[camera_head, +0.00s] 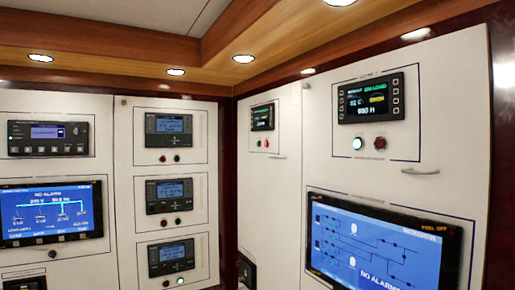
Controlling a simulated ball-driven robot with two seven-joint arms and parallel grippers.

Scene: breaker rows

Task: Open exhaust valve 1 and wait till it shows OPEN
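Neither of my grippers shows in the head view. I cannot read any label that names exhaust valve 1. A small black display (371,99) sits high on the right white panel. It shows green text that looks like "ON-LOAD", a short yellow word too small to read surely, and an hours figure. Below it are a lit pale green-white button (358,143) and a dark red button (380,143). A similar smaller display (262,118) is on the panel to its left, with a small red button (266,143) below it.
A large blue screen (383,243) at lower right shows a line diagram and "NO ALARM". Another blue screen (50,212) is at left. A handle (420,171) sticks out at right.

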